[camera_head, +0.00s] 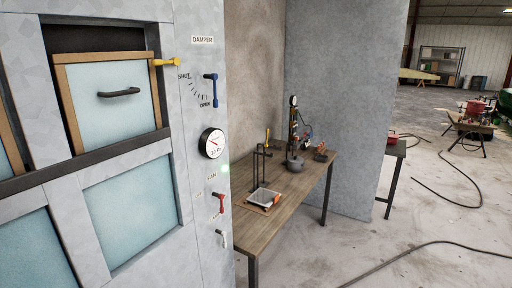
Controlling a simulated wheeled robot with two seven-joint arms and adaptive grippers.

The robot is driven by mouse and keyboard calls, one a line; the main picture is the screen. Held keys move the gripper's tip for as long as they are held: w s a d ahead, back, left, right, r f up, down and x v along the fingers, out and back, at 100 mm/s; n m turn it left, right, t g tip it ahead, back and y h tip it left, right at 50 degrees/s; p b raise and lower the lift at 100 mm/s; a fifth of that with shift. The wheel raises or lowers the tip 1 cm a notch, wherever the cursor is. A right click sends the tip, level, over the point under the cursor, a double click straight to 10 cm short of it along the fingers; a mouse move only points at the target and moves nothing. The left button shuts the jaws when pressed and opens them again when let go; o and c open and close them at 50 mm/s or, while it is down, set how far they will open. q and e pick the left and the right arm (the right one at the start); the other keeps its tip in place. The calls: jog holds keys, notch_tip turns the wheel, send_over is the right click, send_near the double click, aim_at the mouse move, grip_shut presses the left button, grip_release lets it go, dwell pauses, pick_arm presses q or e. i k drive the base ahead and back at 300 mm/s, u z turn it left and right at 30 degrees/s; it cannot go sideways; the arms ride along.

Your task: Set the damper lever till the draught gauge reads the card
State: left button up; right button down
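The damper lever (215,91) is blue and sits on the grey panel under the DAMPER label (202,40). It hangs roughly straight down, close to the OPEN end of the curved SHUT-to-OPEN scale (195,90). The draught gauge (212,143) is a round white dial with a dark rim, below the lever. It has a red needle or mark, and its exact reading is too small to tell. I cannot make out a card with a reading. Neither of my grippers is in view.
A yellow handle (165,63) juts out beside the sliding sash (112,95). A red FAN switch (219,202) and a pale switch (222,238) sit below the gauge. A wooden bench (270,222) with tools stands right of the panel. Hoses cross the floor.

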aim_at(213, 77)
jog(key=z, duration=0.1)
jog(key=i, duration=1.05)
jog(key=u, duration=0.5)
